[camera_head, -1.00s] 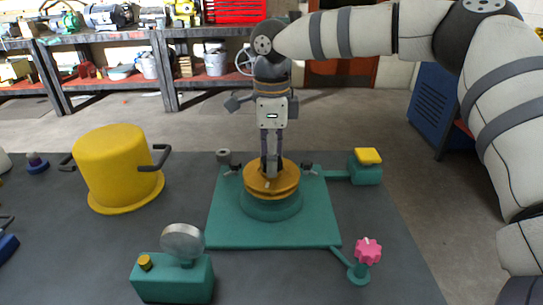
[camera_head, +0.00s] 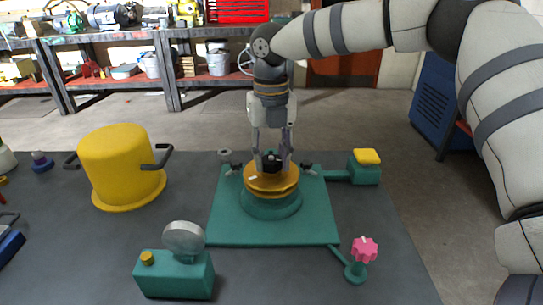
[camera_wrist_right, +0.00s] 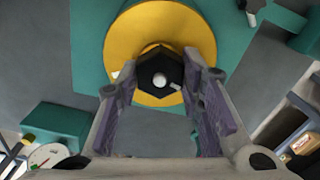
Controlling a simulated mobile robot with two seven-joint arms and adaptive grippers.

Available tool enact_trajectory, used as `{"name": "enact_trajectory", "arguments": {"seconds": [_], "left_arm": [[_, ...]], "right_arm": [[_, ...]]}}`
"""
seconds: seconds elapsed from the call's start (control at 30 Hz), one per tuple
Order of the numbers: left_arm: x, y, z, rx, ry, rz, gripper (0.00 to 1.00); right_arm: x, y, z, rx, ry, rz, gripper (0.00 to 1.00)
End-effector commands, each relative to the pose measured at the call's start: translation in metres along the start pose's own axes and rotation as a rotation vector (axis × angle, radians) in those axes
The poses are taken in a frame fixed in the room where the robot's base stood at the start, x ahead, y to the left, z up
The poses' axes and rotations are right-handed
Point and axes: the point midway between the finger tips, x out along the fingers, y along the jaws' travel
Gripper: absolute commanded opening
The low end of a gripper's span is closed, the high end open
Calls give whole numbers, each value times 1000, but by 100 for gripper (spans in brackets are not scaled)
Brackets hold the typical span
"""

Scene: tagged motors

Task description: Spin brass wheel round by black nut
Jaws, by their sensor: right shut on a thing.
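The brass wheel (camera_head: 268,184) lies flat on a round green base on the green plate (camera_head: 235,232). The black nut (camera_head: 270,165) sits at its centre. In the right wrist view the nut (camera_wrist_right: 158,62) is six-sided with a pale round centre, and the wheel (camera_wrist_right: 130,42) spreads behind it. My right gripper (camera_head: 271,156) points down over the wheel and is shut on the nut, one finger on each side; its fingers also show in the wrist view (camera_wrist_right: 162,84). A small white mark shows on the wheel's left front. My left gripper is not in view.
A yellow pot (camera_head: 122,165) stands left of the plate. A green box with a round gauge (camera_head: 183,237) is at the front. A pink knob (camera_head: 365,249) and a yellow-topped green box (camera_head: 366,163) are on the right. Shelves (camera_head: 110,88) stand behind.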

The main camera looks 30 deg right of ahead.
Motion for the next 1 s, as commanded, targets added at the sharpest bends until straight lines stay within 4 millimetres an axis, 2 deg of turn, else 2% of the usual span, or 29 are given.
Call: {"name": "enact_trajectory", "arguments": {"seconds": [0.03,0.17,0.43,0.5,0.57,0.9,1.0], "left_arm": [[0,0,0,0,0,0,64],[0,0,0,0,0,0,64],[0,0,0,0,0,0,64],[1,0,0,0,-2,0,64],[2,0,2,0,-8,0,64],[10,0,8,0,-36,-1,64],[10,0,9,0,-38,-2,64]], "right_arm": [[0,0,0,-1,1,1,37],[0,0,0,-2,1,1,65],[0,0,0,-3,1,1,67],[1,0,0,-53,2,1,67],[2,0,0,-184,3,4,67],[3,-1,0,-1127,3,4,67],[2,-1,0,-1274,0,2,67]]}}
